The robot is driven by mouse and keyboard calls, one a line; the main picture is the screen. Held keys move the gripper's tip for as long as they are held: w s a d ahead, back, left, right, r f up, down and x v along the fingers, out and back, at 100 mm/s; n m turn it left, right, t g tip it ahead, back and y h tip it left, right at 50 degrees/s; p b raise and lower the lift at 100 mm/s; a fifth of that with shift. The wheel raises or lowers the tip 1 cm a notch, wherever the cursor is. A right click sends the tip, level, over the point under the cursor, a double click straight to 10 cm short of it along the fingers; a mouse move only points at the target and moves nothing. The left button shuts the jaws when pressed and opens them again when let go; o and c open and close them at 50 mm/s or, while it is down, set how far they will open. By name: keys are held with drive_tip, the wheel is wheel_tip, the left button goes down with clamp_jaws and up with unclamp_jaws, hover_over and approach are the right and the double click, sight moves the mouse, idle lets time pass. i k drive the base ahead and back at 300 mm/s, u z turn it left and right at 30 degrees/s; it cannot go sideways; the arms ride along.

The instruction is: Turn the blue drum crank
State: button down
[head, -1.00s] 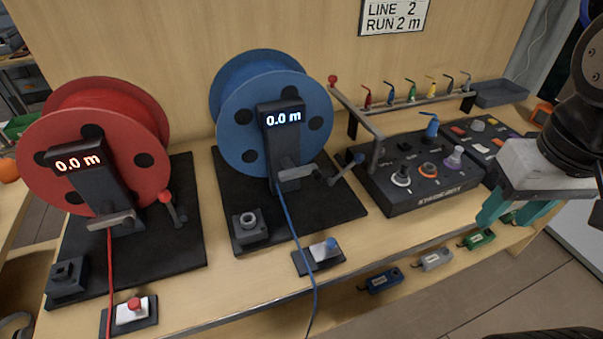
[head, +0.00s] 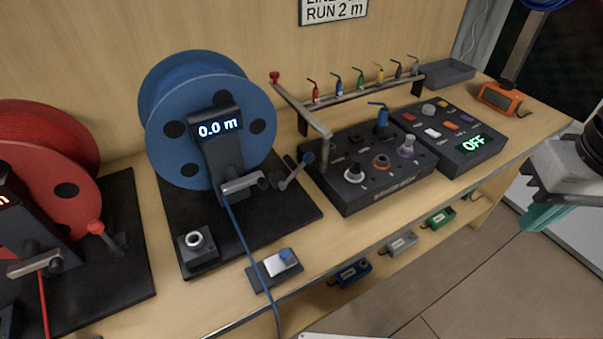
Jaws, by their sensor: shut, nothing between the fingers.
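The blue drum (head: 190,85) stands upright on a black base at centre left, its display (head: 218,129) reading 0.0 m. A grey crank-like bar (head: 240,185) with a dark knob sits low on its front, above the blue cable (head: 240,235). My gripper (head: 540,217), with teal fingers, is at the right edge, over the floor in the picture, far from the drum. It is shut and empty; its fingers are partly hidden by its body.
A red drum (head: 75,190) stands left. Right of the blue drum are a knobbed control box (head: 365,190), a panel reading OFF (head: 475,144), and a rail (head: 375,88) with several coloured hooks. Floor in front is clear.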

sight(235, 183)
drive_tip(key=z, duration=0.5)
drive_tip(key=i, duration=0.15)
drive_tip(key=u, duration=2.2)
